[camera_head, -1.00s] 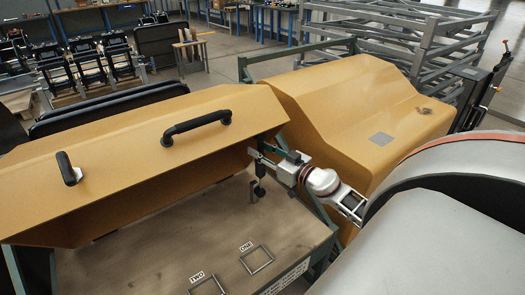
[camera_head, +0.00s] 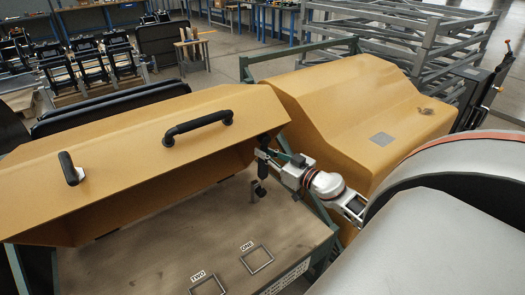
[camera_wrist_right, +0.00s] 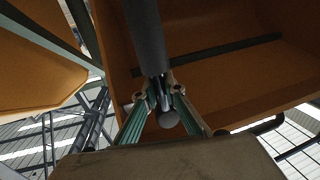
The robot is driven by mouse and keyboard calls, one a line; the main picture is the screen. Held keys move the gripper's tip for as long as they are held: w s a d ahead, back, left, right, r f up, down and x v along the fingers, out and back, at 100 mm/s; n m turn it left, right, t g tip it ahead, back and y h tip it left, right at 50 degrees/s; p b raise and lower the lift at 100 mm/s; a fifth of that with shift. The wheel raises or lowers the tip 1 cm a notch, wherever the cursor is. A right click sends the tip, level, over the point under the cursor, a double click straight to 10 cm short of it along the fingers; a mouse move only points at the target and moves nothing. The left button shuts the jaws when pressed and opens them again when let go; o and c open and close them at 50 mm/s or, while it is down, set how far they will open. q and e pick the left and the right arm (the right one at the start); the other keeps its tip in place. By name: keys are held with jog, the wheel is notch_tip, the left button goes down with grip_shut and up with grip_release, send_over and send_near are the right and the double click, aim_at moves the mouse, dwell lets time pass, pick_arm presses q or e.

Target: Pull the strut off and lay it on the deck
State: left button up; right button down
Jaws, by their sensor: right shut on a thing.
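The strut (camera_head: 262,170) is a dark, roughly upright cylinder under the right end of the raised yellow hood. In the right wrist view the strut (camera_wrist_right: 147,35) comes down from the top as a thick dark tube, with a thinner rod and a rounded dark end between my fingers. My right gripper (camera_head: 266,157) is shut on it; its teal fingers (camera_wrist_right: 164,95) show on both sides of the rod. The tan deck (camera_head: 150,255) lies below, with outlined squares marked ONE (camera_head: 258,259) and TWO (camera_head: 207,287). My left gripper is out of view.
The yellow hood (camera_head: 120,130) with black handles (camera_head: 198,127) overhangs the deck's back. A small grey post (camera_head: 253,192) stands on the deck near the strut. A second yellow cover (camera_head: 350,100) is behind my right arm. The deck's middle is clear.

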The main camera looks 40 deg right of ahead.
jog(key=shift+s+a+r, duration=0.15)
jog(key=shift+s, duration=0.7)
jog(key=shift+s, duration=0.1)
jog(key=c, duration=2)
grip_release()
jog(key=shift+c, duration=0.2)
jog(key=shift+s, duration=0.1)
jog(key=s+d, duration=0.1)
jog(key=s, duration=1)
jog(key=shift+s, duration=0.4)
